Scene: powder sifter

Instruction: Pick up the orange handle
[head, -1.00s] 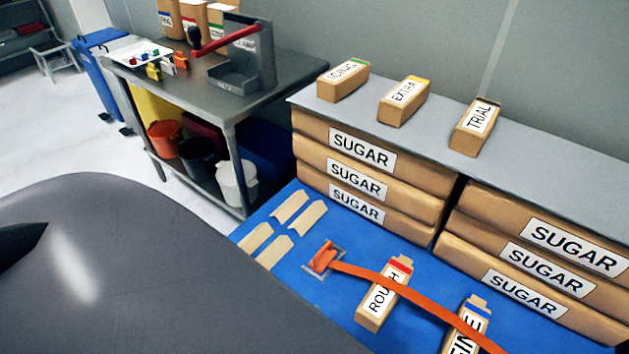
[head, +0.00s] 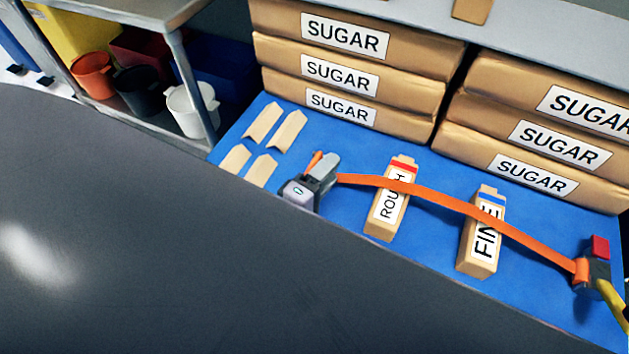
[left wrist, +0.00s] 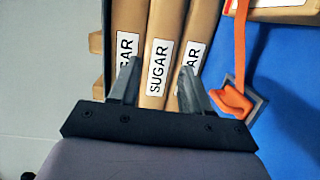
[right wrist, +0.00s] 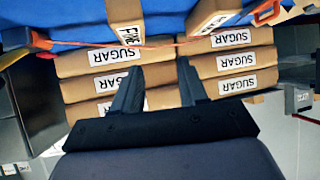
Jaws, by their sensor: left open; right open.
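The orange handle (head: 312,161) is at the left end of an orange strap (head: 430,192) on the blue surface, partly hidden in the head view by my left gripper (head: 320,172). In the left wrist view the handle (left wrist: 235,101) lies on a small grey square plate, to the right of the open, empty fingers of my left gripper (left wrist: 160,85). My right gripper (right wrist: 154,85) is open and empty in its wrist view and out of the head view. The strap (right wrist: 180,42) runs beyond its fingertips there.
The strap crosses the ROUGH box (head: 383,225) and the FINE box (head: 477,262), ending at a dark buckle (head: 597,270) with a yellow lever. Stacked SUGAR bags (head: 300,75) stand behind. Several flat tan pieces (head: 263,122) lie left. A dark rounded surface (head: 150,230) fills the front.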

